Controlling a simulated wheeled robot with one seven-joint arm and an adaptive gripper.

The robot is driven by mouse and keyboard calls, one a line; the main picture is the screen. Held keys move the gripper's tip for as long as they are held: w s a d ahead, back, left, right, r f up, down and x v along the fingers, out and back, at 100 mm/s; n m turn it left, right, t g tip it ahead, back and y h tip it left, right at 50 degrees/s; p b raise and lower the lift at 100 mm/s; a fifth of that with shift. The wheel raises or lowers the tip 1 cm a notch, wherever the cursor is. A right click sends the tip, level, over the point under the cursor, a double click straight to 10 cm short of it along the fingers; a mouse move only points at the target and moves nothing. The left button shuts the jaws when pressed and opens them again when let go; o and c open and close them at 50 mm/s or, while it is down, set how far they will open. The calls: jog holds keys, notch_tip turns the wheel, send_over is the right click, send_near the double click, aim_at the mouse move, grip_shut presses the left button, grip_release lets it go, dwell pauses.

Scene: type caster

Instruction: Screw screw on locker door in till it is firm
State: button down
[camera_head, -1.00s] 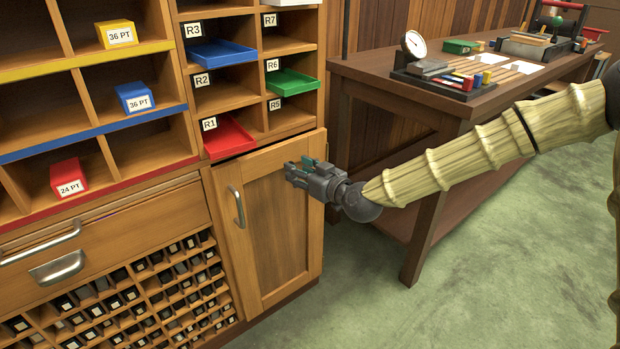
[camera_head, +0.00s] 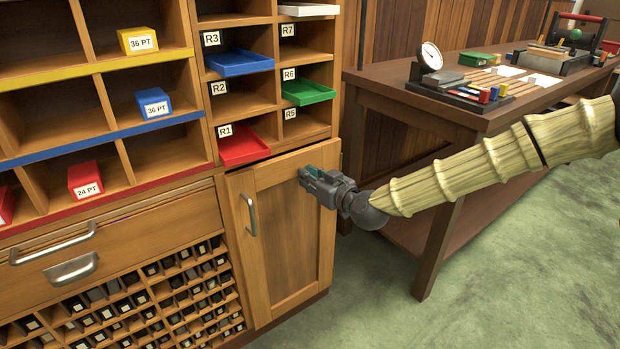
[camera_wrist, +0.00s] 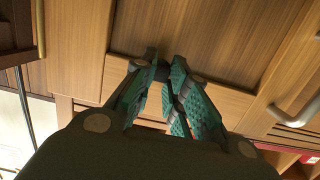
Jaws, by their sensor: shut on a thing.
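The locker door (camera_head: 290,245) is a wooden panelled door with a metal handle (camera_head: 249,214) on its left side. My gripper (camera_head: 309,174) is at the upper right part of the door, close to its top rail. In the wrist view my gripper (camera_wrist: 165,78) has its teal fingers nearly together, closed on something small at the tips. A small dark thing, which I take for the screw (camera_wrist: 151,54), shows at the fingertips against the wood. The fingers hide most of it, and I cannot tell how deep it sits.
A red tray (camera_head: 243,146) juts out above the door, with a green tray (camera_head: 307,92) and a blue tray (camera_head: 240,62) higher up. A wooden workbench (camera_head: 470,112) stands to the right, behind my arm. Green floor lies open at the lower right.

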jog(key=m, duration=0.1)
jog(key=m+b, duration=0.1)
jog(key=m, duration=0.1)
jog(key=shift+w+d+f, duration=0.1)
jog(key=shift+d+f, duration=0.05)
jog(key=shift+d, duration=0.05)
jog(key=c, duration=1.7)
grip_release()
jog(key=shift+a+r+y, duration=0.1)
jog(key=shift+r+y, duration=0.1)
jog(key=shift+y, duration=0.2)
jog(key=o, duration=0.4)
